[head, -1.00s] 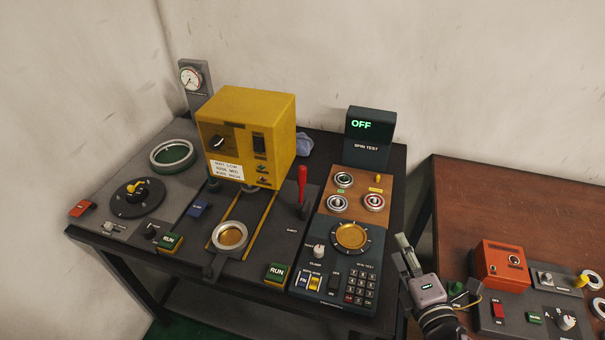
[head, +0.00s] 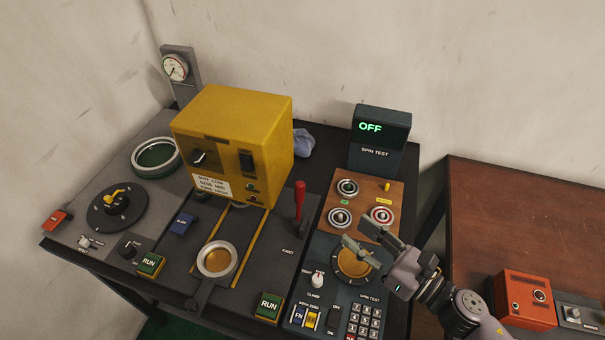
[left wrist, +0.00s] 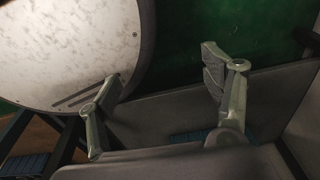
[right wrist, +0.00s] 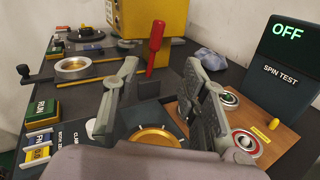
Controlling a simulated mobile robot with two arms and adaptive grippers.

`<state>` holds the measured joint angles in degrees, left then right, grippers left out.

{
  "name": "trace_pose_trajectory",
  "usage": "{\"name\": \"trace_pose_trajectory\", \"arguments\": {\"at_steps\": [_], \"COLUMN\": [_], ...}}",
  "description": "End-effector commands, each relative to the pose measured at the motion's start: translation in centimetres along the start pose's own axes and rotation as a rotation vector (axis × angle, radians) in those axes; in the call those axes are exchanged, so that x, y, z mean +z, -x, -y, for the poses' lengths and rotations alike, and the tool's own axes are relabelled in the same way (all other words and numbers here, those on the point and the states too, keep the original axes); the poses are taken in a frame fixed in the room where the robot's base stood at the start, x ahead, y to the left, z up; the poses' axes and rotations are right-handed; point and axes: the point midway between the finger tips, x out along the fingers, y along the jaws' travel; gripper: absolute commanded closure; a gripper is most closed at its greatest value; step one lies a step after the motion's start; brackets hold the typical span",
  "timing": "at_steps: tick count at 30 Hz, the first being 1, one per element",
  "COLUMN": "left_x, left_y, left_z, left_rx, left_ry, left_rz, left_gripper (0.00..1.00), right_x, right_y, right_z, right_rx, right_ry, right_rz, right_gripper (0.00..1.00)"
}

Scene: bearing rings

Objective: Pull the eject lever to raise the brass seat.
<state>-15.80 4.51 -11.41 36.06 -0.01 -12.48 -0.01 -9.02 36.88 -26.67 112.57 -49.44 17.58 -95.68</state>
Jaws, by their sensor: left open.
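The red eject lever (head: 299,200) stands upright beside the EJECT label, right of the yellow machine (head: 232,140). It also shows in the right wrist view (right wrist: 155,48), beyond my fingers. The brass seat (head: 217,260) sits inside a pale metal ring in front of the yellow machine; it also shows in the right wrist view (right wrist: 72,66). My right gripper (head: 366,238) is open and empty above the brass spin-test dial (head: 355,263), to the right of the lever and apart from it. My left gripper (left wrist: 160,95) is open and empty, seen only in the left wrist view.
A wooden board (head: 363,186) with several bearing rings lies behind the dial. The spin test display (head: 377,140) reads OFF. A green RUN button (head: 268,306) is at the front. A second table (head: 520,215) with an orange box (head: 527,299) stands at right.

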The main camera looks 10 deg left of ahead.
Motion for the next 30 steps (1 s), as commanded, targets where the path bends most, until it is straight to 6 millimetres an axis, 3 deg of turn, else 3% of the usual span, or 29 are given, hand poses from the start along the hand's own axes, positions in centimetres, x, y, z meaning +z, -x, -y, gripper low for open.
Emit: {"name": "trace_pose_trajectory", "arguments": {"at_steps": [5, 9, 13, 17, 24, 30], "left_x": [0.8, 3.2, 4.3, 3.9, 0.8, 0.9], "left_y": [0.9, 2.2, 3.2, 4.0, 4.8, 5.0], "left_z": [-0.1, -0.5, -0.7, -0.5, -0.1, -0.1], "left_rx": [0.002, 0.007, 0.009, 0.008, 0.002, 0.002], "left_ry": [0.000, -0.001, -0.001, -0.001, -0.002, -0.002], "left_rz": [0.012, 0.049, 0.067, 0.062, 0.017, 0.020], "left_gripper": [0.27, 0.27, 0.27, 0.27, 0.27, 0.27], "right_x": [0.3, 0.5, 0.5, 0.5, 0.3, 0.1], "right_y": [-1.6, -4.3, -7.2, -10.1, -14.8, -16.9], "right_z": [0.0, 0.0, -0.1, 0.0, -0.1, 0.0], "right_rx": [0.002, 0.001, 0.001, 0.001, 0.001, 0.000], "right_ry": [0.002, 0.001, -0.001, -0.001, -0.001, -0.001], "right_rz": [0.002, 0.003, 0.003, 0.003, 0.002, 0.001], "right_gripper": [0.60, 0.60, 0.60, 0.60, 0.60, 0.60]}}
